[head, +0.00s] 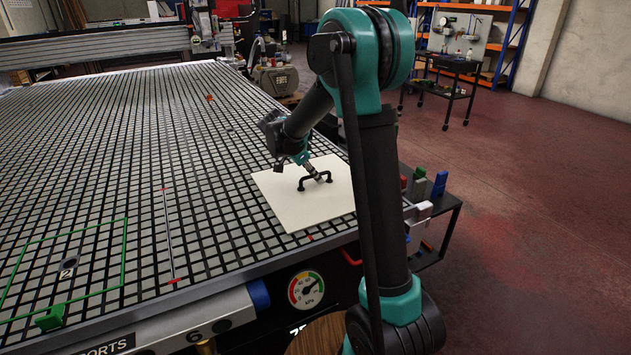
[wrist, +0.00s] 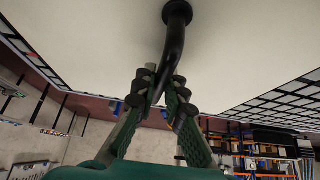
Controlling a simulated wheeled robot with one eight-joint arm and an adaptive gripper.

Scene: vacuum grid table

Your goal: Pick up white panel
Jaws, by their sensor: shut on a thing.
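The white panel (head: 290,212) is flat at the right front corner of the grid table (head: 110,180). I cannot tell whether it rests on the grid or is slightly above it. A black bar handle (head: 301,184) stands up from the panel's middle. My gripper (head: 315,173) reaches down onto the handle. In the wrist view, my gripper (wrist: 165,92) has its green fingers closed around the black handle (wrist: 177,35), and the panel (wrist: 90,40) fills the upper part. The far foot of the handle is hidden there.
A green outline (head: 124,250) marked 2 lies on the grid at the front left, with a green block (head: 50,317) at its corner. A thin rod (head: 168,235) lies on the grid. A side shelf with coloured blocks (head: 439,184) is right of the table.

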